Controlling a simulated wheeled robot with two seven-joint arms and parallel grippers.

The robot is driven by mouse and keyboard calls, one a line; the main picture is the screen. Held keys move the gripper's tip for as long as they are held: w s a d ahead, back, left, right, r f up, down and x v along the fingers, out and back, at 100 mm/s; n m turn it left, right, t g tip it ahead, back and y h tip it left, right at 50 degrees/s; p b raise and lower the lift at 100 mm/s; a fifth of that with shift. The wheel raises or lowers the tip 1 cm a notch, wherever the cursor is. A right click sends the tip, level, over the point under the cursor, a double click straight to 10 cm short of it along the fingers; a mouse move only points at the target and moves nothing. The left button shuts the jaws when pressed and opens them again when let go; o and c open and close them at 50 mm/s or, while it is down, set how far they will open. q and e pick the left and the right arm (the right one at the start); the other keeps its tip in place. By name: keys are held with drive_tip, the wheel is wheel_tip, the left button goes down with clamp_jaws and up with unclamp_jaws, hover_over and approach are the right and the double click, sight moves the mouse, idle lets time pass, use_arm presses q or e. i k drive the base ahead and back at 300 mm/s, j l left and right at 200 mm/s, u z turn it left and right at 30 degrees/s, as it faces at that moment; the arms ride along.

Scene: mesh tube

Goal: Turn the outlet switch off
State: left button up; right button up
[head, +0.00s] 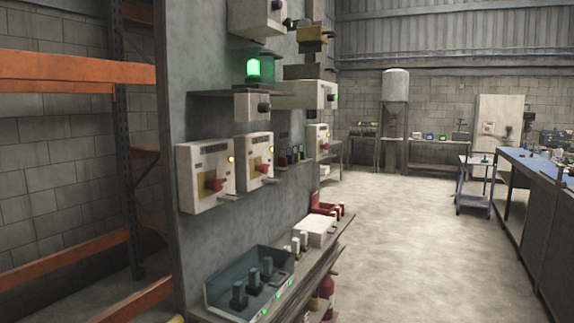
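Two white switch boxes hang side by side on a grey panel left of centre. The nearer box (206,176) has a red rotary knob (215,184) on a yellow plate. The farther box (254,160) has a similar red knob (262,169). Each has a small yellow light at its upper right and a grey lever at its side. A third, smaller box of this kind (318,142) is farther along. I cannot tell which of them is the outlet switch, and no label is readable. Neither of my grippers is in view.
A green lamp (253,69) glows above the boxes. A dark control tray (248,282) with black levers and green lights juts out below. Orange shelving (70,66) stands at left. A blue-topped bench (540,165) and a cart (475,187) stand right. The floor (405,250) between is clear.

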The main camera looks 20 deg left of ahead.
sight(263, 167)
drive_tip(key=i+j+z, duration=0.1)
drive_tip(key=i, duration=0.4)
drive_tip(key=i+j+z, duration=0.1)
drive_tip(key=i, duration=0.45)
